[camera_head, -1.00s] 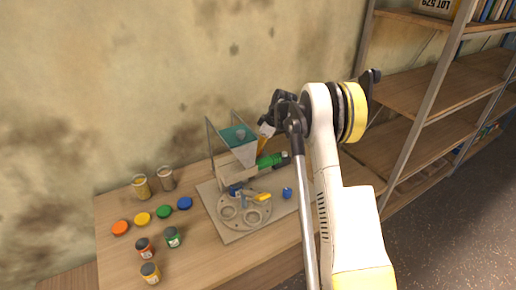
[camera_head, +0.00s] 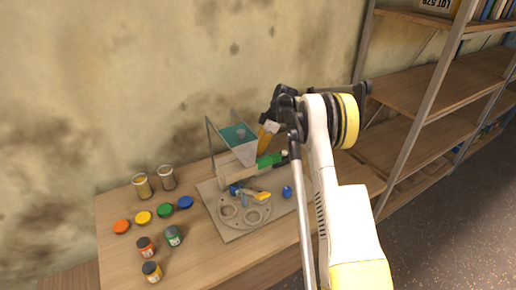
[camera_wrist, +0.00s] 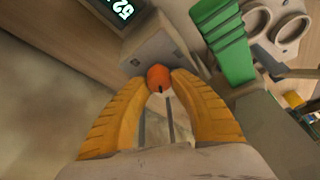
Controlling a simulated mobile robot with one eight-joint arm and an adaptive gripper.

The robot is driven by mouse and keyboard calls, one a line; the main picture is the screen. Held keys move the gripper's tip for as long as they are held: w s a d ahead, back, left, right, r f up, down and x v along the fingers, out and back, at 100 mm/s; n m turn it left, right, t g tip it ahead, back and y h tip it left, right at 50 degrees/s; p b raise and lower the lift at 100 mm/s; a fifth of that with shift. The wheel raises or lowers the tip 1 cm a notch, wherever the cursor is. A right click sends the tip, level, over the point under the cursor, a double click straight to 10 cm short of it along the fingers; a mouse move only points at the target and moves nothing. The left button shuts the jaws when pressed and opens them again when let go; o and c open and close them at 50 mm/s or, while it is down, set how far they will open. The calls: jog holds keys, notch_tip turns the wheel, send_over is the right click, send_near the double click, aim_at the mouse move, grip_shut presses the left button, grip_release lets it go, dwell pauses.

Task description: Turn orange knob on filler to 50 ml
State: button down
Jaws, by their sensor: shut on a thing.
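The filler (camera_head: 238,165) stands on a grey plate on the wooden table, with a clear hopper at its top. Its orange knob (camera_wrist: 159,78) shows in the wrist view at the end of a grey housing, with a dark mark on its lower face. My gripper (camera_wrist: 160,84) has its yellow fingers closed on either side of the knob. The filler's dark display (camera_wrist: 118,10) shows green-white digits that look like 52, seen at a slant and cut off by the frame edge. In the head view my gripper (camera_head: 268,136) is right of the hopper, and the knob is hidden.
A green ribbed part (camera_wrist: 224,38) lies close to the right of my fingers. A round plate with holes (camera_head: 243,211) is at the filler's front. Jars (camera_head: 174,236) and coloured lids (camera_head: 165,211) stand on the left. Shelving (camera_head: 430,90) is at the right.

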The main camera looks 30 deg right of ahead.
jog(key=c, duration=1.1)
grip_release()
jog(key=v, duration=1.2)
